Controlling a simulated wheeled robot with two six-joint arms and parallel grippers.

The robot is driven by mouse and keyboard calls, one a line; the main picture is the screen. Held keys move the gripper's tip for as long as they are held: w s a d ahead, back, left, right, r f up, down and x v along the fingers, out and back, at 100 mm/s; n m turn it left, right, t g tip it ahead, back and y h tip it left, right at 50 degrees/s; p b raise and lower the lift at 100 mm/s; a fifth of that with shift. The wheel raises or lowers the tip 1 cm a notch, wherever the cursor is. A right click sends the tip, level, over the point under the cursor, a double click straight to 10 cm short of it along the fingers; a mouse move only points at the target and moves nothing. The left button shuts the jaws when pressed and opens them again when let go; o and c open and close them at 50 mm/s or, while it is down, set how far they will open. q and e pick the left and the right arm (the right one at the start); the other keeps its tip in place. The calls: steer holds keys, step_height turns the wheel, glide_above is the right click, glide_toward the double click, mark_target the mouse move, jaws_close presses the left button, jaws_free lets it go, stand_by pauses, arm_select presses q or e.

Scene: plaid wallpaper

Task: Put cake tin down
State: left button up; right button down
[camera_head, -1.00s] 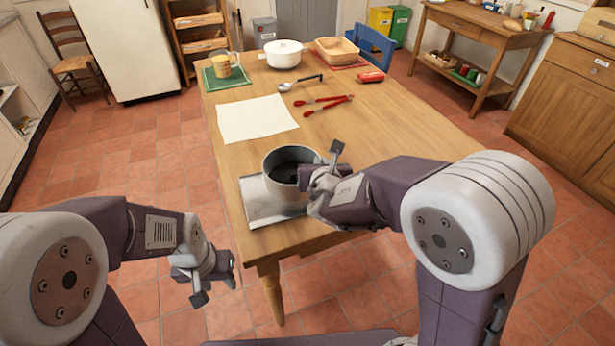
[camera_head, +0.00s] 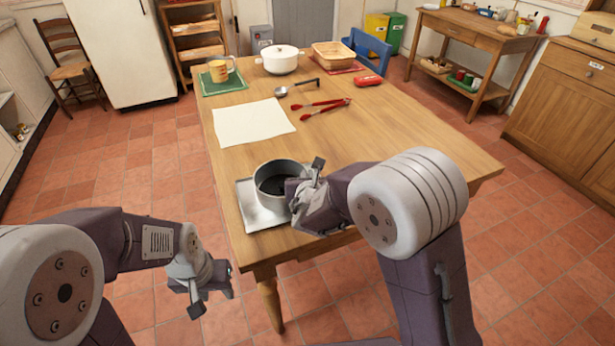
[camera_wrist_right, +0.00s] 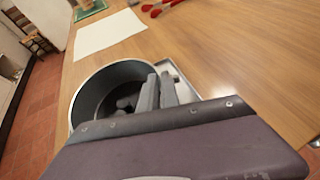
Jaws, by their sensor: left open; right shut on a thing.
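The cake tin (camera_head: 268,178) is a round, grey, open-topped tin with a dark inside. It is upright at the near left of the table, on or just above a light metal tray (camera_head: 246,206); I cannot tell if it touches. My right gripper (camera_head: 305,185) is shut on the right side of its wall. In the right wrist view, the tin (camera_wrist_right: 88,95) shows with the fingers (camera_wrist_right: 155,95) at its rim. The tray's far corner (camera_wrist_right: 178,75) shows beside it. My left gripper (camera_head: 212,290) is open and empty, off the table's near left edge.
A white paper sheet (camera_head: 252,122) lies beyond the tray. Red-handled tongs (camera_head: 320,107), a ladle (camera_head: 297,87), a red object (camera_head: 369,81), a white pot (camera_head: 280,58), a basket (camera_head: 333,54) and a mug (camera_head: 221,69) on a green mat stand farther back. The table's right side is clear.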

steer(key=c, duration=1.6)
jaws_free()
steer(key=shift+r, duration=0.1)
steer(key=shift+s+r+p, duration=0.1)
steer(key=shift+r+p, duration=0.1)
steer(key=shift+p, duration=0.15)
steer(key=p+v, duration=0.2)
steer(key=v, duration=0.9)
steer(key=shift+s+r, duration=0.1)
steer(key=shift+s, duration=0.25)
